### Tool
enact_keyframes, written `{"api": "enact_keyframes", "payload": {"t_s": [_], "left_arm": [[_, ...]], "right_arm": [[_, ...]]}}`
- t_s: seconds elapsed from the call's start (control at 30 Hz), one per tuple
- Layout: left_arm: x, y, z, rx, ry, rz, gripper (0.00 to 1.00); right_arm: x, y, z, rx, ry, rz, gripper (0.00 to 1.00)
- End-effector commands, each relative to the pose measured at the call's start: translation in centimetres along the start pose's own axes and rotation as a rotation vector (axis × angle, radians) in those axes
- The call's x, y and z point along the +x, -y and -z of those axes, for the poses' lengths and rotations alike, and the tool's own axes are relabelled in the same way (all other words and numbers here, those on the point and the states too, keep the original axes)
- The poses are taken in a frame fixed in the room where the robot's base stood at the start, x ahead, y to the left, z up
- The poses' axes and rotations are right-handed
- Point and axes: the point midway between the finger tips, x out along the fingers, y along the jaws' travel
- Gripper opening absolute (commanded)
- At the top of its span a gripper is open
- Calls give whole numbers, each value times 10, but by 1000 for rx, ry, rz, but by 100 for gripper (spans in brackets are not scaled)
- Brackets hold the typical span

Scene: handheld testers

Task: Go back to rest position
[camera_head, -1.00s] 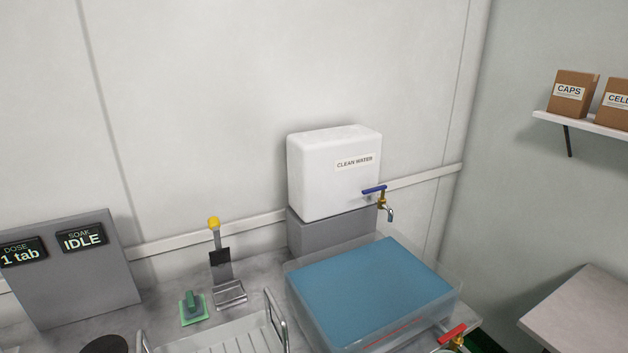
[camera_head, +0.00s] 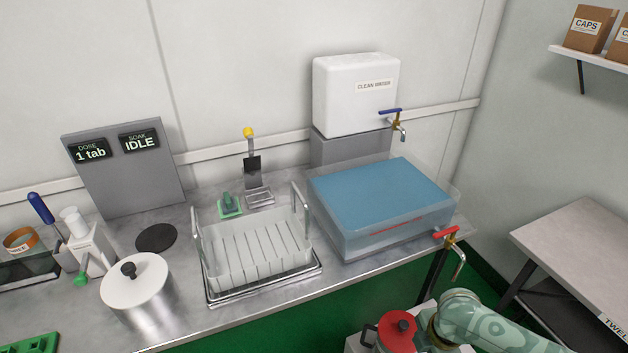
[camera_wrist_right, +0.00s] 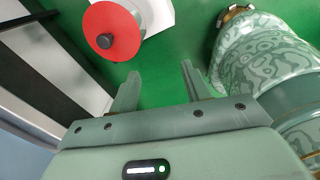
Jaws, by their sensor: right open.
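My right gripper (camera_wrist_right: 158,90) shows in the right wrist view. Its two fingers stand apart with nothing between them, over the green floor. A red lid with a black knob (camera_wrist_right: 118,20) is beyond the fingertips at the upper left, apart from them. In the head view a patterned green arm link of mine comes in at the bottom right, beside the red-lidded pot (camera_head: 397,328); the gripper itself is out of that view. My left gripper is in neither view.
The steel counter (camera_head: 205,322) carries a dish rack (camera_head: 258,250), a white-lidded pot (camera_head: 135,285), a clear water-filled tub (camera_head: 395,235) and a display panel (camera_head: 125,170). A white water tank (camera_head: 355,95) stands behind. A side table (camera_head: 580,235) is at right, with green floor between.

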Motion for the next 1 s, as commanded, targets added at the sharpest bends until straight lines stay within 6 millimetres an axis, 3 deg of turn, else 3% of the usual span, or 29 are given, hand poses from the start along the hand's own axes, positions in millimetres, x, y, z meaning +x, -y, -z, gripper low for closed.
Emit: {"api": "enact_keyframes", "payload": {"t_s": [0.17, 0.3, 0.4, 0.47, 0.57, 0.67, 0.8, 0.9, 1.0], "left_arm": [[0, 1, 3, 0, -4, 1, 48], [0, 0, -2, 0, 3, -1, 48], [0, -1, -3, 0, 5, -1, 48], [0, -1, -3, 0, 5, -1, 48], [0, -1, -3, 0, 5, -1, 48], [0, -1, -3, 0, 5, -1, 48], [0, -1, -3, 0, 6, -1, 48], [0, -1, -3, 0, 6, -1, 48], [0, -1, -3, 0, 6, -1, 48]], "right_arm": [[6, -34, -21, 201, 1, -133, 48], [23, -59, -43, 426, -20, -268, 48], [49, -61, -60, 615, -44, -356, 48], [72, -50, -70, 740, -61, -397, 48], [117, -9, -81, 929, -79, -432, 48], [162, 58, -80, 1080, -76, -414, 48], [211, 174, -59, 1231, -44, -326, 48], [231, 260, -34, 1300, -2, -233, 48], [239, 337, -6, 1344, 48, -129, 48]]}}
